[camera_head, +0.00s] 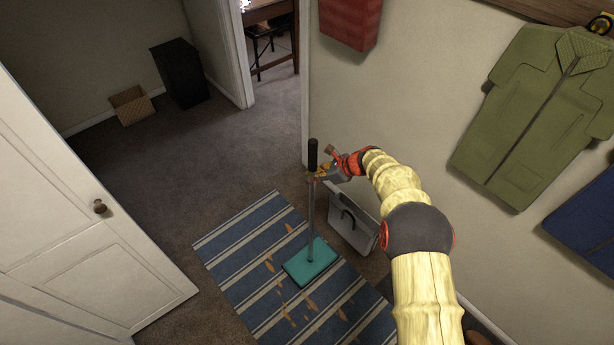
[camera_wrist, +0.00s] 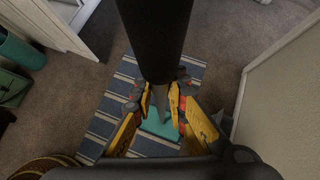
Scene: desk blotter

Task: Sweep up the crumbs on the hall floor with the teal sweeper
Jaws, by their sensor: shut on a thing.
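The teal sweeper stands upright with its flat teal head (camera_head: 310,262) on the blue striped rug (camera_head: 240,240) and its black grip (camera_head: 312,152) on top. My gripper (camera_head: 316,176) is shut on the sweeper's grey shaft just below the black grip. In the wrist view my gripper's yellow fingers (camera_wrist: 163,100) close around the shaft, and the teal head (camera_wrist: 160,125) shows partly behind them. Orange-brown crumbs (camera_head: 285,312) lie on the rug to the left of and in front of the head, with a few more (camera_head: 270,263) beyond its left edge.
A grey toolbox-like case (camera_head: 352,222) stands right of the sweeper by the wall. A white door (camera_head: 70,215) is on the left. A woven box (camera_head: 131,104) and a dark cabinet (camera_head: 180,73) stand at the back. Green (camera_head: 535,110) and blue garments hang on the right wall. Carpet behind the rug is clear.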

